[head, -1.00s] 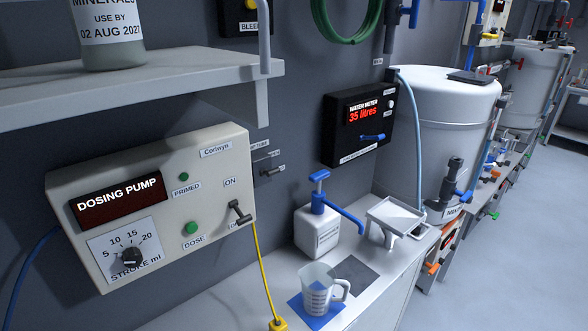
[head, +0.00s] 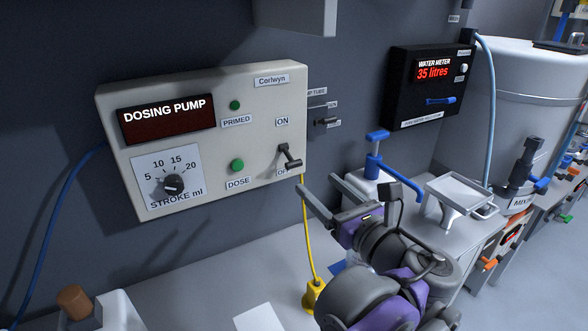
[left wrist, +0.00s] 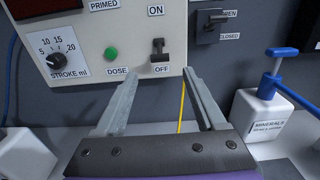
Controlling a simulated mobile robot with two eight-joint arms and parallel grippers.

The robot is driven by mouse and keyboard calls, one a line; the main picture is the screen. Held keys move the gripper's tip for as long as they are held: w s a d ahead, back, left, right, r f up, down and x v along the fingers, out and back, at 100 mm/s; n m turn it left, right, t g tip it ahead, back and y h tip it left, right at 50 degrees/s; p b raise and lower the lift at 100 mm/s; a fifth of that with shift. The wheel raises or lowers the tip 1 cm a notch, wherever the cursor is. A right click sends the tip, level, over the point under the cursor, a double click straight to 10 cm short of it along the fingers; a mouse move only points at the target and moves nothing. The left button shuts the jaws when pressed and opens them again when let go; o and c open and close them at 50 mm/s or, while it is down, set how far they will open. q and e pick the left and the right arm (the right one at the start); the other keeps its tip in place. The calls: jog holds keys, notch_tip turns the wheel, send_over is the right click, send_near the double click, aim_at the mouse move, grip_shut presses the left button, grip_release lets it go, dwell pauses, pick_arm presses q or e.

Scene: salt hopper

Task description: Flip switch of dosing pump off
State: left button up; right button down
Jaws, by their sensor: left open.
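The dosing pump (head: 215,110) is a cream wall box with a dark display, a stroke dial and a green dose button. Its switch (head: 290,158) is a dark lever with a cross bar, tilted down towards the OFF label; the switch also shows in the left wrist view (left wrist: 159,52). My left gripper (head: 317,184) is open and empty, just below and right of the switch in the head view. In the left wrist view its fingers (left wrist: 162,75) point at the panel, one either side of the OFF label, apart from the lever. My right gripper is not in view.
A yellow cable (head: 305,230) hangs below the switch, near my left gripper. A tube valve (head: 325,122) is right of the pump. A white pump bottle (left wrist: 262,115), a water meter (head: 430,85) and a white tank (head: 510,110) stand further right.

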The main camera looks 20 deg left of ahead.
aim_at(295, 164)
pick_arm(q)
jog(key=x, duration=1)
jog(key=shift+w+a, duration=0.25)
grip_shut()
